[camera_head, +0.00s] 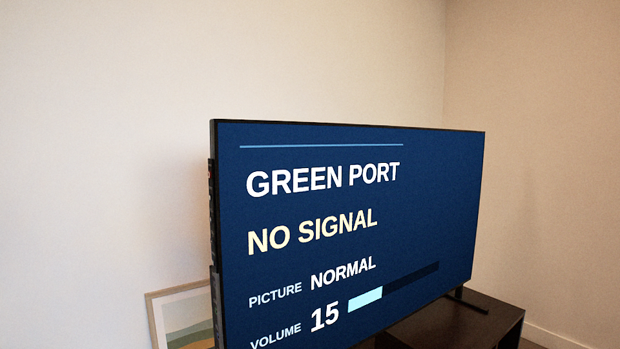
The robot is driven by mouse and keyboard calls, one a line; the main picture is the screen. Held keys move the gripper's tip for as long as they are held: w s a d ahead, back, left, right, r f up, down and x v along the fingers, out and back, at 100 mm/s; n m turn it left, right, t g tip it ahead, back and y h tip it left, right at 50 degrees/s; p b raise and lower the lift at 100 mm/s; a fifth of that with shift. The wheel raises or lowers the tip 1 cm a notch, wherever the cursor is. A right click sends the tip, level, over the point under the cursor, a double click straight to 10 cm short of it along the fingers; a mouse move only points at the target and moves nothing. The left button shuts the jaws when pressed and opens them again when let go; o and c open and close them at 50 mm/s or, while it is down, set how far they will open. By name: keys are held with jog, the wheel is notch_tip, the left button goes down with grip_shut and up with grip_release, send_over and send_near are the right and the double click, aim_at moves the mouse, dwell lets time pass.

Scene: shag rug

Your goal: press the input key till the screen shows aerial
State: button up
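The television screen (430,190) stands on a dark cabinet (478,326), turned at an angle with its left edge nearer to me. It shows a blue page that reads "GREEN PORT", "NO SIGNAL", "PICTURE NORMAL" and "VOLUME 15" with a partly filled light bar. Small parts show along the television's left side edge (212,205), seen too steeply to read; I cannot tell whether the input key is among them. The screen's lower left corner is cut off by the frame. My gripper is not in view.
A framed picture (170,318) leans against the pale wall (100,150) at the lower left, partly behind the television. A beige wall (540,170) is at the right, with a white baseboard (552,338). Some bare floor shows at the lower right.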

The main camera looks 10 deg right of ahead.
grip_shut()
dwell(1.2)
